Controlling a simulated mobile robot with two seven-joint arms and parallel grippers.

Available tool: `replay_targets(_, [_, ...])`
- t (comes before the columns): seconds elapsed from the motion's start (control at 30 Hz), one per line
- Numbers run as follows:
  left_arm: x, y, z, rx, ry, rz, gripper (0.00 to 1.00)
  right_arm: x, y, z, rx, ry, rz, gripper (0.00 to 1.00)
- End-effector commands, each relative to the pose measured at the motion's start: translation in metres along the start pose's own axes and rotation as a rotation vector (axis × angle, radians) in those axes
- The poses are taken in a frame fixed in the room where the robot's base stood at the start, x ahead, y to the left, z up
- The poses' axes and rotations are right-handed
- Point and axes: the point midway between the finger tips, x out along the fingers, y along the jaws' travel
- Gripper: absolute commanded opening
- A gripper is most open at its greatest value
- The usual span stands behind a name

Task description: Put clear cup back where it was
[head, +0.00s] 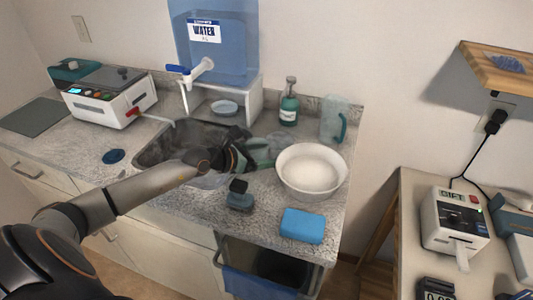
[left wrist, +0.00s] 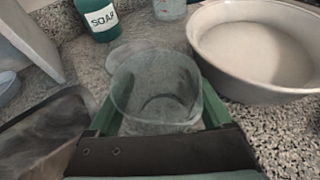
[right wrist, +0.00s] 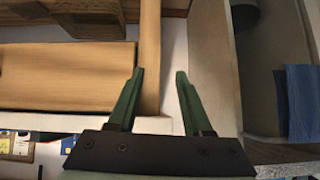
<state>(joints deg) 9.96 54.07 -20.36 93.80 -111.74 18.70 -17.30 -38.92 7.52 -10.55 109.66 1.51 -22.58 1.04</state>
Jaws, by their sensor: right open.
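The clear cup (left wrist: 155,88) is between the green fingers of my left gripper (left wrist: 160,112), which press against its two sides in the left wrist view. It looks upright, at the counter by the sink's right edge; whether its base touches the counter is unclear. A pale round patch (left wrist: 128,52) lies just behind it. In the head view my left gripper (head: 258,158) is left of the white bowl and largely hides the cup. My right gripper (right wrist: 160,100) is open and empty, away from the counter.
The white bowl (head: 311,171) stands close on the right, with the soap bottle (head: 289,106) and a clear pitcher (head: 334,122) behind. The sink (head: 160,152) is left. A blue sponge (head: 302,225) and a dark-topped brush (head: 239,196) lie in front.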

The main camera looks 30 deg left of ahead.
Motion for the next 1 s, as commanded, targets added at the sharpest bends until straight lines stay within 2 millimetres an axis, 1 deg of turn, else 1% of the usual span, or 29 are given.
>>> replay_targets(0.23, [-0.001, 0.000, 0.003, 0.001, 0.000, 0.000, 0.84, -0.002, 0.000, -0.002, 0.000, 0.000, 0.000, 0.50])
replay_targets(0.27, [-0.002, 0.000, 0.005, 0.001, 0.000, 0.000, 0.84, -0.003, 0.000, -0.003, 0.000, 0.000, 0.000, 0.50])
replay_targets(0.37, [-0.009, 0.001, 0.002, 0.001, 0.002, 0.001, 0.84, -0.002, 0.000, -0.003, 0.000, 0.000, 0.000, 0.50])
replay_targets(0.7, [-0.052, 0.001, 0.002, 0.001, 0.005, 0.001, 0.84, -0.007, -0.001, -0.007, 0.000, 0.000, 0.000, 0.50])
replay_targets(1.0, [-0.083, 0.001, 0.001, 0.001, 0.006, 0.001, 0.84, -0.011, -0.001, -0.012, 0.000, 0.000, 0.000, 0.50])
